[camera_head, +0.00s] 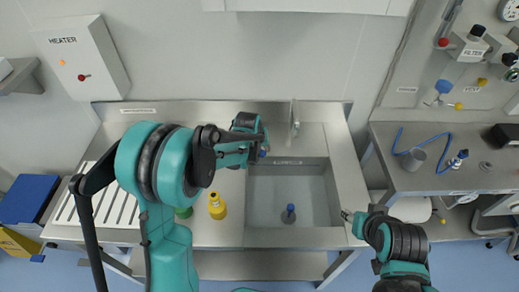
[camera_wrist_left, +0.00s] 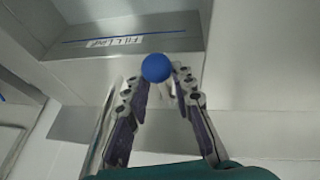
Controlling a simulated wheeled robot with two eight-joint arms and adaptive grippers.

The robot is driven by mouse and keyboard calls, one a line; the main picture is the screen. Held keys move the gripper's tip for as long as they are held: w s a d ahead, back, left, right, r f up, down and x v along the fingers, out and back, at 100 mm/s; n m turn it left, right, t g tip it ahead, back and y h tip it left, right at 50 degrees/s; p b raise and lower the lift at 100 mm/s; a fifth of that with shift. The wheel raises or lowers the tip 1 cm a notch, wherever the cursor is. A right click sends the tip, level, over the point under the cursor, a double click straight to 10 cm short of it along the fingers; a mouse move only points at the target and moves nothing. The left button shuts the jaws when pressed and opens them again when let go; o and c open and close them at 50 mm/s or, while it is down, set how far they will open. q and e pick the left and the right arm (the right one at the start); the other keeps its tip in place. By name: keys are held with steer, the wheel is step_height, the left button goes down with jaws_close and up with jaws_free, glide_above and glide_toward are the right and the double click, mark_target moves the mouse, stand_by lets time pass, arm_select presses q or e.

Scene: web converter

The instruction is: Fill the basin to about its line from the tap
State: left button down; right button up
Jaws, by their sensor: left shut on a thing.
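The grey basin (camera_head: 258,225) is set in the steel counter, with a blue-topped upright piece (camera_head: 288,213) on its floor. I see no water in it. Its back wall carries a label and a blue line (camera_wrist_left: 140,37), read as FILL LINE in the left wrist view. The tap (camera_head: 294,118) stands behind the basin. My left gripper (camera_head: 261,151) is at the basin's back left corner, shut on a round blue knob (camera_wrist_left: 157,68). What the knob joins is hidden. My right gripper (camera_head: 347,214) is over the basin's right rim; its fingers are too small to judge.
A yellow bottle (camera_head: 217,206) and a green item (camera_head: 184,212) stand on the counter left of the basin. A ribbed drainboard (camera_head: 118,208) lies further left.

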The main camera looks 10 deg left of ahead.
stand_by(0.3)
arm_select(q)
steer(key=c, duration=1.6)
jaws_free()
steer(key=shift+d, duration=0.1)
steer(key=v, duration=1.2)
